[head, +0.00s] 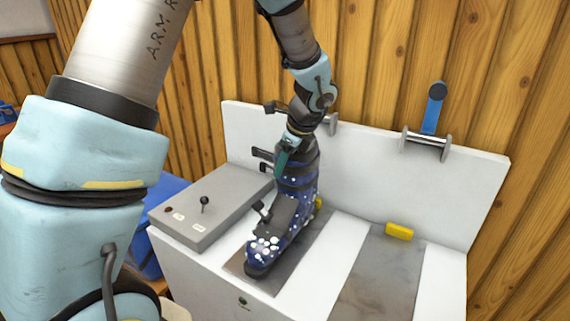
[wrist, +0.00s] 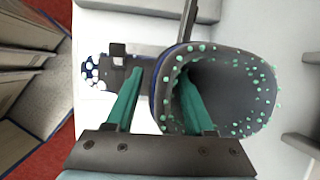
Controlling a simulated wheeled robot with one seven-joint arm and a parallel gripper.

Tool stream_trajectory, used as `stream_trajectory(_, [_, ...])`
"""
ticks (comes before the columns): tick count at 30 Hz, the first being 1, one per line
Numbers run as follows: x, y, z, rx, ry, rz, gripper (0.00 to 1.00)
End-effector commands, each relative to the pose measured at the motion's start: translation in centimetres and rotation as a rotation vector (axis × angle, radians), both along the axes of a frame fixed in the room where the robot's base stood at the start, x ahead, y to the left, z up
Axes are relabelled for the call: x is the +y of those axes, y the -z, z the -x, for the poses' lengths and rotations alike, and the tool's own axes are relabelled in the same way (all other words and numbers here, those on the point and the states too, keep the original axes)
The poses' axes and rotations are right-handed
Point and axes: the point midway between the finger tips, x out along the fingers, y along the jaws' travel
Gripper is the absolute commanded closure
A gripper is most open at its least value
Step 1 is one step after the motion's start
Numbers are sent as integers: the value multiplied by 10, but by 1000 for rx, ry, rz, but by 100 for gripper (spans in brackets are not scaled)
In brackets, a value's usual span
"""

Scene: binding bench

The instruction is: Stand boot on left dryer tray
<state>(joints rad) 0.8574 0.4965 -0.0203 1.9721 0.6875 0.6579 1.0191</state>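The boot (head: 296,205) is dark blue and black with pale dots and a grey strap. It is upright on or just above the left dryer tray (head: 292,279), a dark metal strip, with its toe toward the front; contact with the tray is hard to tell. My gripper (head: 288,152) is at the top of the boot's cuff. In the wrist view, my gripper (wrist: 163,75) has one green finger inside the boot opening and one outside, with the cuff wall of the boot (wrist: 240,62) between them.
The right dryer tray (head: 380,278) is empty, with a yellow block (head: 399,231) at its back. A grey control box (head: 212,205) with a small lever stands left of the boot. A white back panel (head: 370,165) carries brackets and a blue lever (head: 434,108).

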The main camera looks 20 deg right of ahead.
Motion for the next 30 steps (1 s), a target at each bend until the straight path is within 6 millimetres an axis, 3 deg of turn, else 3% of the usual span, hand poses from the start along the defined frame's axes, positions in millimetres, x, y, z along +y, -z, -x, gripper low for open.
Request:
stream_trajectory(11, [-1, -5, 3, 1, 0, -1, 44])
stream_trajectory(24, [-13, -78, 32, -1, 1, 1, 44])
stream_trajectory(30, [-16, -96, 39, 0, 0, 0, 44])
